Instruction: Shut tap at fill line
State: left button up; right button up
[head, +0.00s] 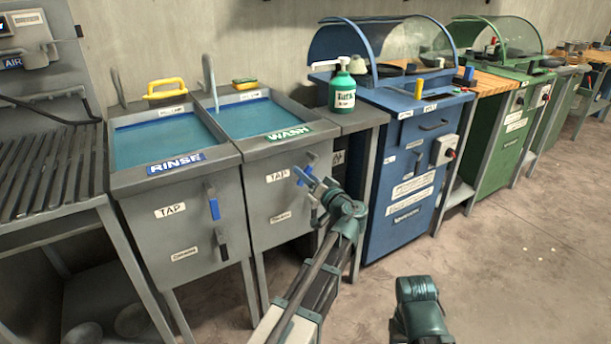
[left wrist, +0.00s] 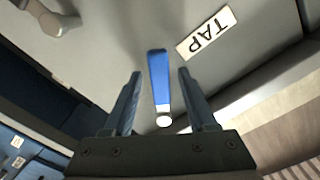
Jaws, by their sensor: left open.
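The WASH basin (head: 268,160) holds blue water (head: 243,118), with a small label at its back wall. Its TAP label (head: 277,176) shows on the front panel. Its blue tap lever (head: 303,176) is partly hidden by my left gripper (head: 314,187). In the left wrist view, the blue lever (left wrist: 158,78) with a white end lies between the two fingers of my open left gripper (left wrist: 159,75). A gap shows on both sides, and the fingers are not closed on it. The TAP label (left wrist: 207,33) is beside the lever.
The RINSE basin (head: 180,203) is at left, with its own blue tap lever (head: 213,204) and dark drain lever (head: 222,244). A green soap bottle (head: 342,92) stands right of the WASH basin. A blue machine (head: 416,150) is farther right. The floor in front is clear.

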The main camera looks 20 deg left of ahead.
pick_arm(q)
jog(key=shift+w+a, duration=0.2)
jog(key=shift+c, duration=0.3)
grip_shut()
dwell(1.1)
